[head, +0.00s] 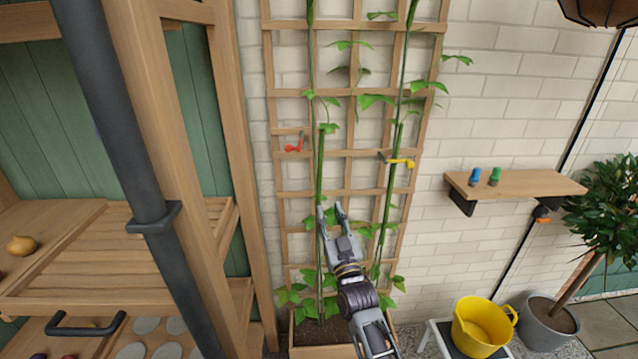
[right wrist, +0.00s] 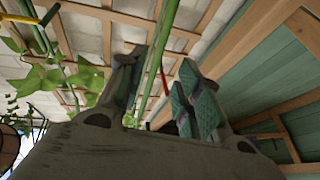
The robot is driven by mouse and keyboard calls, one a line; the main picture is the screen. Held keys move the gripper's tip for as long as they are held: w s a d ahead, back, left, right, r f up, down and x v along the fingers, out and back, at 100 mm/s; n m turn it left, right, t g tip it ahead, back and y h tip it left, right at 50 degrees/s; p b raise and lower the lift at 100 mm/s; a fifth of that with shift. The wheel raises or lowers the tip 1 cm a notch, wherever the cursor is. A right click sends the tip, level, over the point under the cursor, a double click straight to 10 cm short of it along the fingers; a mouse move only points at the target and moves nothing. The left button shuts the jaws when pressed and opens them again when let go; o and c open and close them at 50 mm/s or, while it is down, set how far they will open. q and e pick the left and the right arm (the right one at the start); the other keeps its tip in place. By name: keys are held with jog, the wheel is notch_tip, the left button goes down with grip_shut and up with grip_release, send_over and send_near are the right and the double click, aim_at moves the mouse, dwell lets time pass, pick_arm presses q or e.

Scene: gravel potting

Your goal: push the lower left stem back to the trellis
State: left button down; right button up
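The wooden trellis (head: 348,153) stands against the pale brick wall. The lower left stem (head: 320,165) is a green shoot rising from the planter (head: 323,343) along the trellis's left part. Its top end overlaps the upper left stem (head: 311,60). My right gripper (head: 332,208) points up in front of the trellis with its fingers apart. In the head view its left finger overlaps the lower left stem. In the right wrist view a green stem (right wrist: 166,42) runs between the open fingers (right wrist: 160,85); whether they touch it I cannot tell. My left gripper is out of view.
A red clip (head: 293,148) is at the trellis's left edge and a yellow clip (head: 400,162) at the right stem (head: 391,185). Blue (head: 475,177) and green (head: 494,177) clips stand on the wall shelf (head: 520,184). A wooden rack (head: 80,250) is close on the left.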

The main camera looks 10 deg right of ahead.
aim_at(320, 184)
jog(key=shift+p+x, duration=0.55)
jog(key=shift+x, duration=3.4)
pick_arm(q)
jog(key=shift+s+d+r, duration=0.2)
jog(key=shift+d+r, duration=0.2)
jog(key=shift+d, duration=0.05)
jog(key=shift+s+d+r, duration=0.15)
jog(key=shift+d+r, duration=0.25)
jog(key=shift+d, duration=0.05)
pick_arm(e)
jog(key=shift+x, duration=1.9)
grip_shut()
